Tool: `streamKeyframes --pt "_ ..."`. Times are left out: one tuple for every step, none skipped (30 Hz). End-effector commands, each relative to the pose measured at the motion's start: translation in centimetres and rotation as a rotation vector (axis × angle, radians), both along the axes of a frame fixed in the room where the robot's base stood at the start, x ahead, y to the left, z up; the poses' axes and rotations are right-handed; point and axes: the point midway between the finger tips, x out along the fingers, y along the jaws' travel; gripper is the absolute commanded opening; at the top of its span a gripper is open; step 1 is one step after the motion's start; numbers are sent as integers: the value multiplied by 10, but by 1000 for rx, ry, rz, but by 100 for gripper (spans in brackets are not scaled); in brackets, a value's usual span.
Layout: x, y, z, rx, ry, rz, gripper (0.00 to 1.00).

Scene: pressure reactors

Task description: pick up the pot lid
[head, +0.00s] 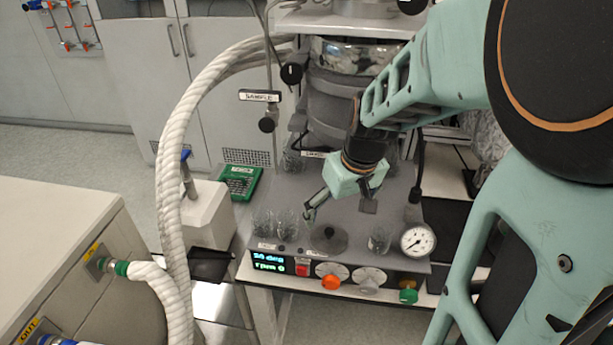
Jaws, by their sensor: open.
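The pot lid appears to be the dark grey round disc with a small knob (328,240) on the grey reactor deck (375,192) in the head view. It lies flat near the deck's front edge. My gripper (338,211) is open and empty, with its fingers spread wide. It appears a little above and behind the lid in the picture; the exact height gap is hard to tell. Nothing hides the lid.
Glass beakers (287,224) stand left of the lid, and another glass (380,240) stands close on its right. A pressure gauge (417,240) is at the right corner. A thick white hose (170,150) runs along the left. The reactor vessel (340,92) rises behind.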

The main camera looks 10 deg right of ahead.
Motion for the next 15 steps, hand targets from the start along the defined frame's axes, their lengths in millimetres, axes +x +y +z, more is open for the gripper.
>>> streamKeyframes --pt "2 1 -12 0 1 1 90" --pt "3 1 -16 0 1 2 90" --pt "4 2 -22 0 1 2 90" --pt "5 2 -26 1 2 2 90" --pt "6 3 -31 1 2 3 90" --pt "8 3 -36 1 2 3 90" --pt "9 3 -39 0 1 3 90" --pt "10 4 -41 0 0 3 90" --pt "11 4 -43 0 0 3 90" --pt "11 4 -44 0 0 3 90" --pt "12 4 -45 0 0 3 90" --pt "12 4 -46 0 0 3 90" --pt "13 4 -48 0 0 3 90" --pt "13 5 -50 0 1 3 90" --pt "14 5 -53 0 1 3 90"
